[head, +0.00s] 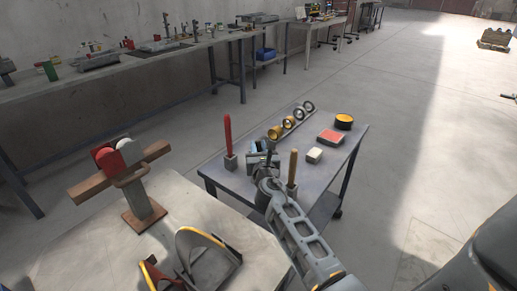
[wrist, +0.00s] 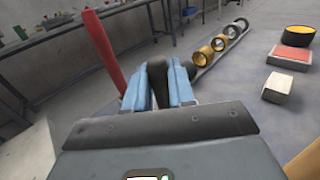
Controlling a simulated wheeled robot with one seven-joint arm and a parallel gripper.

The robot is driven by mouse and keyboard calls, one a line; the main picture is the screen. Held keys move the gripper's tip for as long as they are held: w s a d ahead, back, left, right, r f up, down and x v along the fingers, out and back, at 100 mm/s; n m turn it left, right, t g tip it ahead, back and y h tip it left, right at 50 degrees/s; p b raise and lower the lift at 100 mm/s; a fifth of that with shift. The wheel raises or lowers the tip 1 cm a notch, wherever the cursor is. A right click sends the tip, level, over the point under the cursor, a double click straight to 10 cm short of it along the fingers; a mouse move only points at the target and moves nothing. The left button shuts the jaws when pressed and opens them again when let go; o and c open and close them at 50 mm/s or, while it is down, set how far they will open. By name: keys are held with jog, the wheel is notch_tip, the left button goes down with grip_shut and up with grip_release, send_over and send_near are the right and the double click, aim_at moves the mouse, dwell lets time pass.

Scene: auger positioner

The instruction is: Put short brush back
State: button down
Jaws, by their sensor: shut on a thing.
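My gripper (head: 262,158) is over the small grey table (head: 223,176), between a red upright stick and a yellow one. In the wrist view its blue fingers (wrist: 160,88) are shut on a dark, rounded handle (wrist: 157,75), which I take to be the short brush. The brush's lower end is hidden by the fingers and palm. I cannot tell whether it is in a holder or held clear of the table.
The red stick (head: 228,135) stands in a small grey block, left of my gripper. The yellow stick (head: 293,168) stands close on the right. Behind are several rings on a rack (head: 289,123), a red block (head: 330,137), a white block (head: 314,155) and a yellow-black tin (head: 344,121).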

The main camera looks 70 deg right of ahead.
jog(key=c, duration=0.9)
grip_release()
jog(key=shift+c, duration=0.2)
